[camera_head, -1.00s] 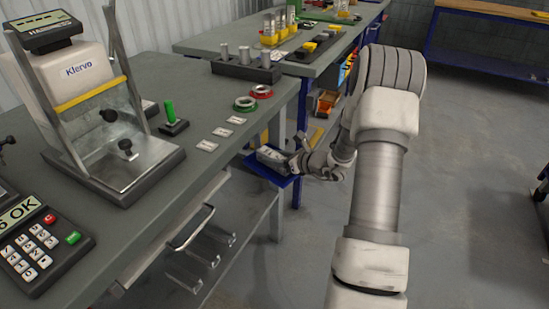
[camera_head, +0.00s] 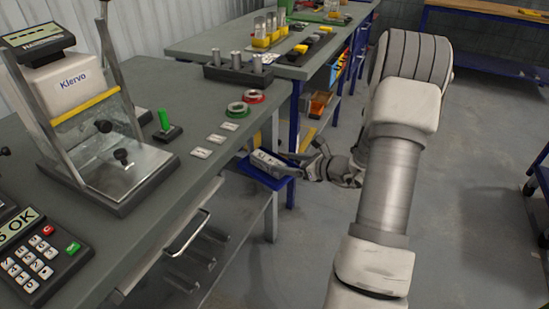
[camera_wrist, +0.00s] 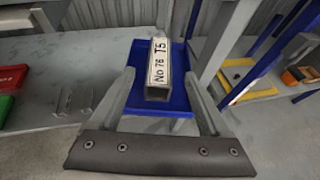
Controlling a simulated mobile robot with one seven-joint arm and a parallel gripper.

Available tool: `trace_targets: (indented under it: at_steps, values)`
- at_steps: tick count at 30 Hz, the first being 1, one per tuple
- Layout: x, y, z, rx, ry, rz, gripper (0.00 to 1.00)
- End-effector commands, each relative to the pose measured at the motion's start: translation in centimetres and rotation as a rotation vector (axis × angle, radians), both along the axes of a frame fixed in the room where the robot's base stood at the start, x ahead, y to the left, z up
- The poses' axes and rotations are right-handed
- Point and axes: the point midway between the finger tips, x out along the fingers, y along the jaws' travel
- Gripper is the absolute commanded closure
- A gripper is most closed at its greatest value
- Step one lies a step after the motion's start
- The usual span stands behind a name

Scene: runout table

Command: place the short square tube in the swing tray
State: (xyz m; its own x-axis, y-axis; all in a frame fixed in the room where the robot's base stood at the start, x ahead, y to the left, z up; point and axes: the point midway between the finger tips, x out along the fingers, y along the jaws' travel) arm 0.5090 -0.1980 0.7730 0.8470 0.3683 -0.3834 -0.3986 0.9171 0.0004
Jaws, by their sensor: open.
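The short square tube (camera_wrist: 159,68) is grey with a white label reading "No 76 T5". It lies on the blue swing tray (camera_wrist: 182,100), which sticks out beside the table leg. In the head view the tube (camera_head: 268,163) rests on the tray (camera_head: 246,168) below the table's edge. My gripper (camera_wrist: 160,85) is open, with one finger on each side of the tube's near end and a gap showing on both sides. In the head view my gripper (camera_head: 298,162) is to the right of the tray; its fingertips are small and partly hidden there.
The grey table (camera_head: 150,205) fills the left, with a Klervo device (camera_head: 95,110), labels and two rings on it. A drawer handle (camera_head: 187,233) juts out below its edge. A second table (camera_head: 245,45) stands behind.

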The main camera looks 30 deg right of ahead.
Motion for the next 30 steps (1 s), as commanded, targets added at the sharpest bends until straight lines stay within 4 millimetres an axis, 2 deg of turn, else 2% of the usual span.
trace_targets:
  at_steps: [3,9,26,30]
  values:
    - [-1.7,-0.8,0.9,-0.001,0.0,-0.003,0.2]
    - [-2.9,-1.2,1.4,0.0,-0.001,0.0,0.2]
    - [-3.0,-1.2,1.4,-0.004,-0.002,0.004,0.2]
    - [-2.7,-0.6,3.0,-0.067,-0.024,0.06,0.2]
